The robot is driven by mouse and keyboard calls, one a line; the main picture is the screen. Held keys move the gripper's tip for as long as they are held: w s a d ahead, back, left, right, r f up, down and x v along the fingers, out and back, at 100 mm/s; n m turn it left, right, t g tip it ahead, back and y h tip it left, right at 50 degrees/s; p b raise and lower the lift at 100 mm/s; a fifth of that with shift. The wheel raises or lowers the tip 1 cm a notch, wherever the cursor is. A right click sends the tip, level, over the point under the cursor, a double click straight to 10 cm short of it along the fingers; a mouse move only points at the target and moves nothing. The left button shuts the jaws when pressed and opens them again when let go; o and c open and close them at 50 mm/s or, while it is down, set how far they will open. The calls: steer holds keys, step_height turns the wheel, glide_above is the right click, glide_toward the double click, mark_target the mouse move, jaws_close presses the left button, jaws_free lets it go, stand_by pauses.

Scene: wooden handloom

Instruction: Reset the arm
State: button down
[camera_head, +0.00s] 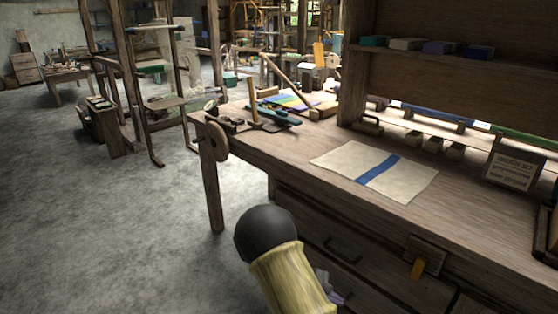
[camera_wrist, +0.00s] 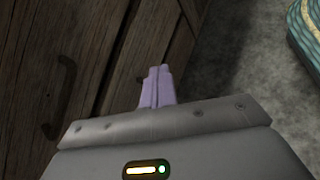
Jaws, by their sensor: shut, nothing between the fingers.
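My gripper (camera_wrist: 155,85) shows in the wrist view with its two pale purple fingers pressed together and nothing between them. It points down past the wooden drawer fronts of the workbench (camera_wrist: 95,50), with the grey floor to the right. In the head view my arm is at the bottom middle, in front of the bench drawers and below the bench top. Only a small purple part of the gripper (camera_head: 337,297) shows there, mostly hidden behind my arm.
The wooden workbench (camera_head: 290,150) holds a cream cloth with a blue stripe (camera_head: 375,171), a blue tool (camera_head: 277,114) and small blocks (camera_head: 433,144). A dark drawer handle (camera_head: 343,251) is close to my arm. Concrete floor (camera_head: 120,220) lies open at left. A striped round object (camera_wrist: 305,35) sits on the floor.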

steer(key=s+r+m+t+y, duration=0.2)
steer(key=s+r+m+y, duration=0.8)
steer(key=s+r+m, duration=0.5)
steer(key=w+r+p+v, duration=0.1)
steer(key=w+p+v, duration=0.2)
steer(key=p+v, duration=1.4)
steer(key=w+p+v, duration=0.4)
steer(key=p+v, duration=1.3)
steer(key=shift+r+n, duration=0.4)
steer(key=shift+r, duration=0.3)
steer(key=shift+s+a, duration=0.1)
